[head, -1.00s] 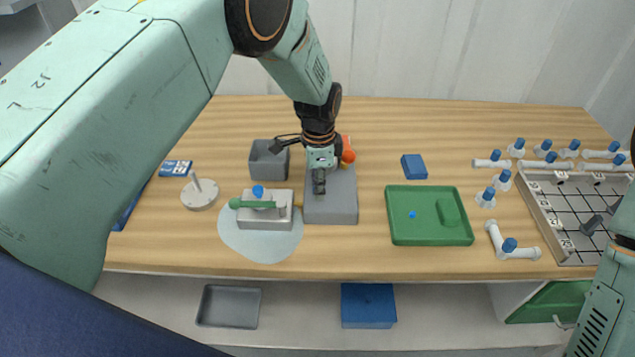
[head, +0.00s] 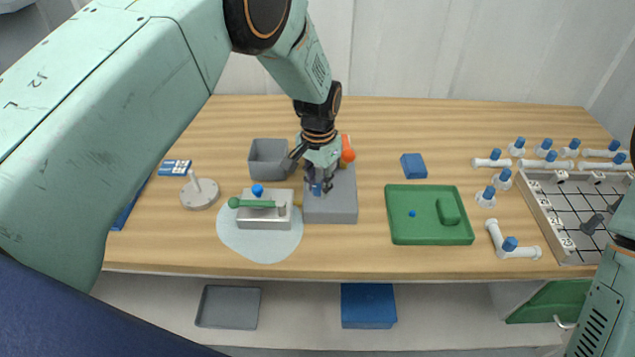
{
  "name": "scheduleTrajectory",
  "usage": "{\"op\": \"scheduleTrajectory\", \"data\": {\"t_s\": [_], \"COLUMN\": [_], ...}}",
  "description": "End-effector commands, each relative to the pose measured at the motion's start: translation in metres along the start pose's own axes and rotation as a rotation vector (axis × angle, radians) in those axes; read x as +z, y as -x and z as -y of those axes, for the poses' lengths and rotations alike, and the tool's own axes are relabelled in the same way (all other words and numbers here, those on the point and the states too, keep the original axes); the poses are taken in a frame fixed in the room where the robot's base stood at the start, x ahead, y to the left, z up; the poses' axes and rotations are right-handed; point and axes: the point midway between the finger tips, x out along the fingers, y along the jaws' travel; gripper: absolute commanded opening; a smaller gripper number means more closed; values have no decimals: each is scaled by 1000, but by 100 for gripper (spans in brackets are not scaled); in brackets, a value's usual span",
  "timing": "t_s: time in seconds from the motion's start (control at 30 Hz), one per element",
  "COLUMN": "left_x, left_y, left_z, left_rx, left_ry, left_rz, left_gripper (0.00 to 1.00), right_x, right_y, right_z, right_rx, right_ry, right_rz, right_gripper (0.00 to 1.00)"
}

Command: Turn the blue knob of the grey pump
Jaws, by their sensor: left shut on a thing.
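The grey pump (head: 340,207) is a grey block on the wooden table, left of the middle. My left gripper (head: 318,187) is over its upper left part, pointing down, and is shut on the blue knob (head: 317,189). Only a small bit of blue shows between the fingers; the rest of the knob is hidden by the gripper. My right gripper (head: 599,224) shows only in part at the right edge, over the grid rack, and its fingers are too unclear to judge.
Left of the pump, a metal block with a green-handled part (head: 263,224) stands on a pale round mat (head: 233,236). An open grey box (head: 268,172) is behind it. An orange thing (head: 347,150) stands just behind the pump. A green tray (head: 430,237) lies to the right, with bare table between.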

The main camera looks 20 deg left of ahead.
Motion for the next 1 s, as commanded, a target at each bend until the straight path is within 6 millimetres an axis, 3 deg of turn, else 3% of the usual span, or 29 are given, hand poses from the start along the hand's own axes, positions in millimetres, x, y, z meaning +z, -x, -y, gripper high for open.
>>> {"op": "scheduleTrajectory", "data": {"t_s": [0.67,0.7,1.0], "left_x": [-4,-4,-2], "left_y": [3,3,2], "left_z": [1,1,1], "left_rx": [-3,-3,-2], "left_ry": [62,62,61], "left_rz": [-12,-12,-6], "left_gripper": [0,28,50], "right_x": [0,0,0], "right_y": [0,0,0], "right_z": [0,0,0], "right_rx": [0,0,0], "right_ry": [0,0,0], "right_rz": [0,0,0], "right_gripper": [40,40,40]}}
